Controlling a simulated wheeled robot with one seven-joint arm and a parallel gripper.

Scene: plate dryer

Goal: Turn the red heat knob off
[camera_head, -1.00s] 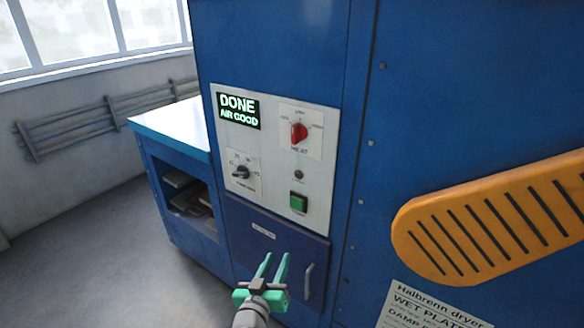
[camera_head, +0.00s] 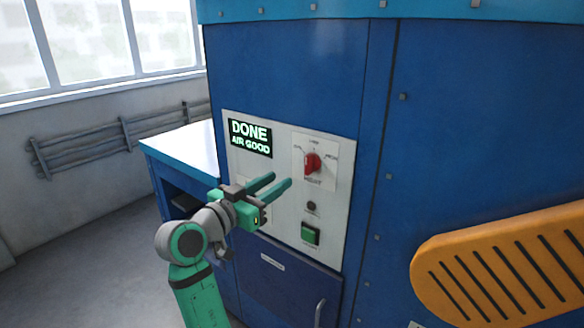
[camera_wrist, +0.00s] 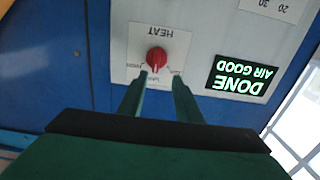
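The red heat knob (camera_head: 312,163) sits on a white label plate at the upper right of the control panel (camera_head: 286,208). In the wrist view the picture is upside down, and the red knob (camera_wrist: 157,58) shows just beyond the fingertips, roughly midway between them. My gripper (camera_head: 280,183) has green fingers, apart and empty, reaching toward the panel to the lower left of the knob. In the wrist view my gripper (camera_wrist: 161,80) is open, its tips apart from the knob. The scale words around the knob are too small to read surely.
A lit display (camera_head: 250,138) reads DONE, AIR GOOD. A green button (camera_head: 310,233) and a small dark round fitting (camera_head: 311,206) are below the knob. An orange slotted guard (camera_head: 505,265) is at right. A blue bench (camera_head: 185,145) stands left. My arm hides the panel's lower left dial.

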